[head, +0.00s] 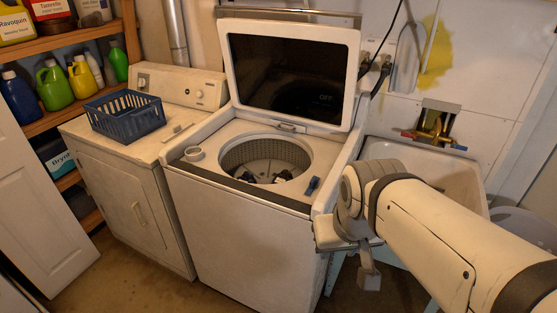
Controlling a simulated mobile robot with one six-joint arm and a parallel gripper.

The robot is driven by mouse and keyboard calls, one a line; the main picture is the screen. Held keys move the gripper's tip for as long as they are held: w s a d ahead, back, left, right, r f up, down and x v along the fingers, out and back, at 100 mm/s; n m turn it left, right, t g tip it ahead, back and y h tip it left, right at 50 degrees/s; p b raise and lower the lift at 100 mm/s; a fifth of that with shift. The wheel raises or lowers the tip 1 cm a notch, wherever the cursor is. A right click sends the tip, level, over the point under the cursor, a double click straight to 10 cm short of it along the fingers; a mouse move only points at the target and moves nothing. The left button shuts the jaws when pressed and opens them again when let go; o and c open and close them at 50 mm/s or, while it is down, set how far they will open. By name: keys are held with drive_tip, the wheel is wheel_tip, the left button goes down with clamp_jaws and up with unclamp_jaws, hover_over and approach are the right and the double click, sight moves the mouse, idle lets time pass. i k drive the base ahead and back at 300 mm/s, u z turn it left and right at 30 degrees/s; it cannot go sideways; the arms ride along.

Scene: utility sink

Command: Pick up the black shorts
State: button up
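Dark cloth (253,178) lies at the bottom of the open washer's drum. It may be the black shorts, but it is small, and the drum's front rim hides part of it. A lighter patch shows among the dark pieces. My gripper (368,274) hangs below the end of my arm, to the right of the washer's front corner and lower than its top. It is apart from the cloth. I see no cloth at it, and its fingers are too small and edge-on to tell their opening.
The top-loading washer (245,240) has its lid (292,75) raised. A dryer (135,200) with a blue basket (125,115) stands left. A utility sink (470,182) is behind my arm. Shelves hold several bottles.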

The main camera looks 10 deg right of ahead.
sight(284, 176)
drive_tip(key=z, duration=0.05)
drive_tip(key=i, duration=0.95)
drive_tip(key=u, duration=0.05)
